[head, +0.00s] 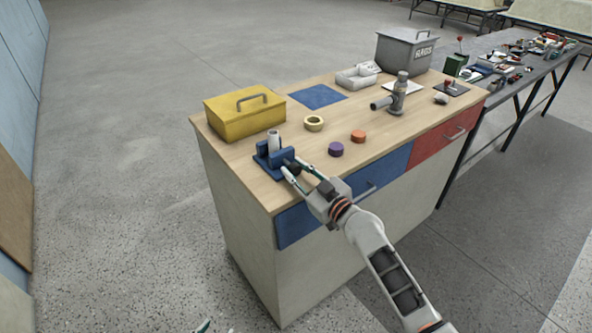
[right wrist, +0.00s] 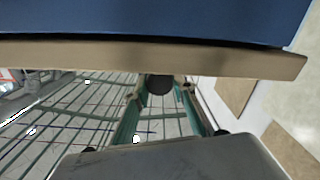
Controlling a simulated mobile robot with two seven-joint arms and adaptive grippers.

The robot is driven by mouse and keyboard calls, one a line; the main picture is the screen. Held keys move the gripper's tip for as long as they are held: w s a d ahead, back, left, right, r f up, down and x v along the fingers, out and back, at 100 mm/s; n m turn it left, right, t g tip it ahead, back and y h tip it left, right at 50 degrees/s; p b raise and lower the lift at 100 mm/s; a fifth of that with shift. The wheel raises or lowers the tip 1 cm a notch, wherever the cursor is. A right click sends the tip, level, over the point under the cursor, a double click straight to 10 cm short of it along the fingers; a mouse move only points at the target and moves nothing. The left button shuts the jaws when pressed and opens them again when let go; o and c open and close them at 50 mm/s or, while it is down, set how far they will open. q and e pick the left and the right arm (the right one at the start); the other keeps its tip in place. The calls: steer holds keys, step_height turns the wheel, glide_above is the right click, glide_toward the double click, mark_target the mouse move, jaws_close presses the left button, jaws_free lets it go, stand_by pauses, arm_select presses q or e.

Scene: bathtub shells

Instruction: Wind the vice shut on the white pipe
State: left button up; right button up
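A blue vice (head: 264,161) sits at the near left corner of the wooden bench top. The white pipe (head: 274,140) stands upright at its jaws; whether they touch it is too small to tell. My right gripper (head: 291,172) is at the vice's near side, by the bench's front edge. In the right wrist view its two green fingers (right wrist: 163,97) are apart, with a dark round part (right wrist: 160,84) between their tips, perhaps the vice's screw end. Only a small tip, probably of my left gripper (head: 202,327), shows at the bottom edge of the head view.
A yellow box (head: 243,119) stands behind the vice. A tape ring (head: 314,123), a purple puck (head: 336,149) and an orange puck (head: 358,136) lie to the right. A grey pipe fitting (head: 400,98) stands farther right.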

steer(key=shift+m, duration=0.3)
steer(key=m, duration=0.2)
steer(key=shift+m, duration=0.3)
steer(key=shift+w+d+m, duration=0.1)
steer(key=shift+m, duration=1.7)
steer(key=o, duration=1.1)
steer(key=v, duration=1.2)
